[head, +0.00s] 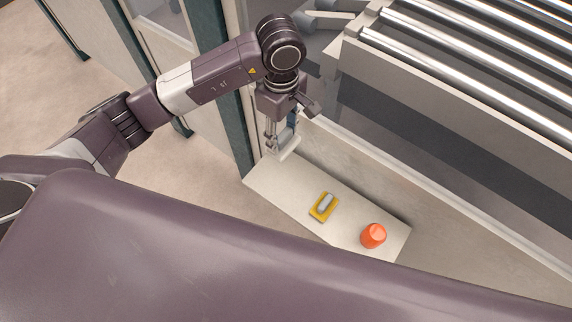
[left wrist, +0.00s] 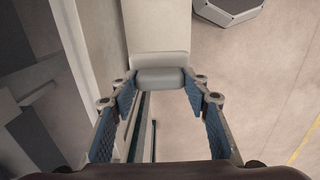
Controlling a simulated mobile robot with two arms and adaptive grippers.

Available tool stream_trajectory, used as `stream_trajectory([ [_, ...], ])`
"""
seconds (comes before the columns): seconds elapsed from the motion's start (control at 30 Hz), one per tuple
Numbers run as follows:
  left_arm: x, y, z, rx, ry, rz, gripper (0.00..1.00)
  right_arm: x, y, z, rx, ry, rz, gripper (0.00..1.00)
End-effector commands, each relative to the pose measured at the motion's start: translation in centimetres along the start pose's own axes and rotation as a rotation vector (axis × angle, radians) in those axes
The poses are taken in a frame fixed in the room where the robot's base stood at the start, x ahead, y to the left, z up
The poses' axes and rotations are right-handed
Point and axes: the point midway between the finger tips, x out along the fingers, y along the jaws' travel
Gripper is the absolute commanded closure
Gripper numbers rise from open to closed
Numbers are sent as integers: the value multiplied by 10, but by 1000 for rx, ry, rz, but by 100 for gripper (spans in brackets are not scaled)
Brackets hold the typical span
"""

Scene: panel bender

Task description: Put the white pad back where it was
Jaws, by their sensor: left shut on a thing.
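The white pad (head: 289,148) is in my left gripper (head: 282,133) at the far left end of the pale shelf in the head view. In the left wrist view, my left gripper (left wrist: 161,80) is shut with its blue-lined fingers on either side of a grey rounded handle (left wrist: 162,78). The white pad (left wrist: 160,60) shows just behind that handle. The pad overlaps the end of the shelf (left wrist: 157,25) there; I cannot tell whether it touches it. My right gripper is not in view.
On the shelf (head: 273,182) lie a yellow pad (head: 316,213) with a grey handle and an orange, cup-shaped thing (head: 373,236). The shelf's left part is bare. A machine with metal rollers (head: 470,80) stands behind it, and a dark green post (head: 240,150) at its left end.

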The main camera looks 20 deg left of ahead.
Motion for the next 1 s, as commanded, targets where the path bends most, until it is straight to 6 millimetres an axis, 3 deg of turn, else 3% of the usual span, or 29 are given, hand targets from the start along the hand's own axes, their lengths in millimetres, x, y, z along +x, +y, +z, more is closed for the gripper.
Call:
stream_trajectory([
  [0.3,83,-3,1,-1,-2,-8,77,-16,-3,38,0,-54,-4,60],
  [0.5,130,-2,1,0,-2,-4,77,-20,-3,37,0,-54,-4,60],
  [0.73,154,-1,1,1,-2,-1,77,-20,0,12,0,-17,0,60],
  [1.0,188,-2,1,1,-2,-2,77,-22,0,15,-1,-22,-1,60],
])
